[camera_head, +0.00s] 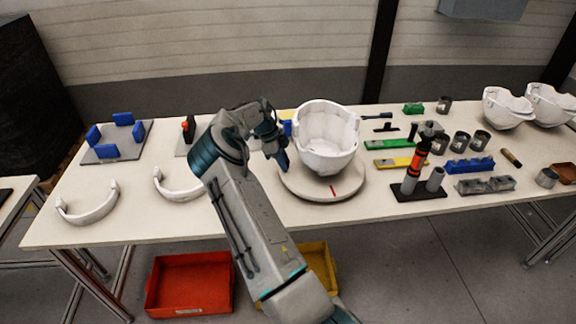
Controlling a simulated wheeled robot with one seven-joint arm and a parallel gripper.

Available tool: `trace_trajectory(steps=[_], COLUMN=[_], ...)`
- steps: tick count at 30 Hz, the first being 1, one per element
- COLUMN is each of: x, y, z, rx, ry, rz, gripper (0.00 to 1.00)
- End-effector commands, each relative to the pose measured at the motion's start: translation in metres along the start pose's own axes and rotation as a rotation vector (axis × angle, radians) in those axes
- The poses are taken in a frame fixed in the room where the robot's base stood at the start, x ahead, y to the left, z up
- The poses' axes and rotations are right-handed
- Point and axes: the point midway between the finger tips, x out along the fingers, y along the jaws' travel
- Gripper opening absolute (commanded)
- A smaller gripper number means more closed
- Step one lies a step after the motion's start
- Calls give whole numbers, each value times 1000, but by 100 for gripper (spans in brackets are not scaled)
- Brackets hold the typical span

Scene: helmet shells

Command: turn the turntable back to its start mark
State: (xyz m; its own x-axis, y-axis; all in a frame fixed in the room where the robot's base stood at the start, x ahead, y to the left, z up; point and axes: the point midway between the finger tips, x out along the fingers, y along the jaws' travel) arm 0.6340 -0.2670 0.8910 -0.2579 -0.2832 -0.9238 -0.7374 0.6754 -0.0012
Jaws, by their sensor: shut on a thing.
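The turntable (350,183) is a pale round disc on the table with a white helmet shell (327,150) standing on it, open side up. A short red mark (334,191) shows on the disc near its front edge. I cannot make out a matching mark on the table. My gripper (284,166) is at the left rim of the turntable, pointing down and shut on it. The fingertips are small and dark here, so the exact grip is hard to see. My arm hides the table to the lower left of the disc.
A black stand (418,191) with an orange-and-black tool stands right of the turntable. Green and yellow bars (400,163) lie behind it. White curved bands (87,208) and a blue-cornered fixture (117,140) are at left. A red bin (190,283) is below the table.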

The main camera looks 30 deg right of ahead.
Motion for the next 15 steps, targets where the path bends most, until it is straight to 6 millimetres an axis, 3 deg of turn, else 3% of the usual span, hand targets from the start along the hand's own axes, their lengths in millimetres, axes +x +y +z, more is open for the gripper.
trace_trajectory(steps=[15], x=[-5], y=[-6], z=[12], rx=[61], ry=[4], rz=[24], gripper=[0])
